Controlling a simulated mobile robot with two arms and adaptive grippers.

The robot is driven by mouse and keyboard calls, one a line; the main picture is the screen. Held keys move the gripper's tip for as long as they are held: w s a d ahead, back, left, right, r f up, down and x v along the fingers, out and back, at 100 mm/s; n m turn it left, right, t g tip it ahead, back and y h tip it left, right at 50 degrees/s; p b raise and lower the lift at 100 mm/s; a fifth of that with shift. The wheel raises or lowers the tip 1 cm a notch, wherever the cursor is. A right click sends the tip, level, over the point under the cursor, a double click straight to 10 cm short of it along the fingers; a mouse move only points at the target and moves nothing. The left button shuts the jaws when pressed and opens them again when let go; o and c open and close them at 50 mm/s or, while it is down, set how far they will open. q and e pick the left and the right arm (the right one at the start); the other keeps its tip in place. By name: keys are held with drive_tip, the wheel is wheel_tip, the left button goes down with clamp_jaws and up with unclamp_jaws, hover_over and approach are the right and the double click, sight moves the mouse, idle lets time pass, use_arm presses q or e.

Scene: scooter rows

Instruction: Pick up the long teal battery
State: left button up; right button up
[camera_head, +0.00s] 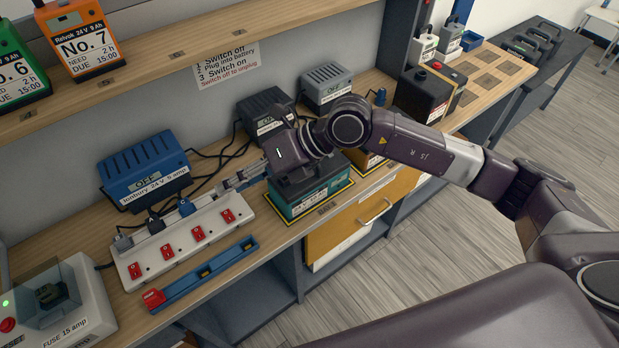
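A teal battery (310,200) with a dark top and a white label stands on the bench, on a yellow-edged spot. My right forearm and wrist pass above it and hide part of its top and back. My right gripper (226,186) points left, beyond the battery's left end and over the back of the white power strip (180,242). Its fingers look close together, but I cannot tell whether they are shut or hold anything. My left gripper is not in view.
Blue (144,169), black (265,111) and grey (326,87) chargers stand along the wall, with cables. A blue bar (205,275) lies along the front edge. Another battery (423,97) is at right. A fuse box (62,300) is at lower left.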

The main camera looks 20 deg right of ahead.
drive_tip(key=w+d+f+t+h, duration=0.1)
drive_tip(key=w+d+f+h, duration=0.15)
drive_tip(key=d, duration=0.35)
drive_tip(key=w+d+f+h, duration=0.1)
drive_tip(key=w+d+h, duration=0.15)
drive_tip(key=d, duration=0.35)
drive_tip(key=h, duration=0.4)
hover_over(331, 174)
drive_tip(key=a, duration=0.3)
drive_tip(key=shift+w+d+m+t, duration=0.15)
drive_tip(key=shift+d+m+t, duration=0.05)
drive_tip(key=shift+m+t, duration=0.1)
drive_tip(key=shift+w+d+f, duration=0.1)
drive_tip(key=shift+w+f, duration=0.05)
drive_tip(key=shift+f, duration=0.15)
drive_tip(key=p+x, duration=0.1)
drive_tip(key=x, duration=0.1)
drive_tip(key=p+x, duration=0.1)
drive_tip(key=a+p+x, duration=0.1)
drive_tip(key=x, duration=0.1)
drive_tip(key=shift+w+a+f+p, duration=0.1)
drive_tip(key=shift+w+f+p, duration=0.1)
drive_tip(key=shift+w+p, duration=0.15)
drive_tip(key=shift+w+f, duration=0.25)
drive_tip(key=shift+f, duration=0.35)
drive_tip(key=shift+c, duration=0.7)
clamp_jaws()
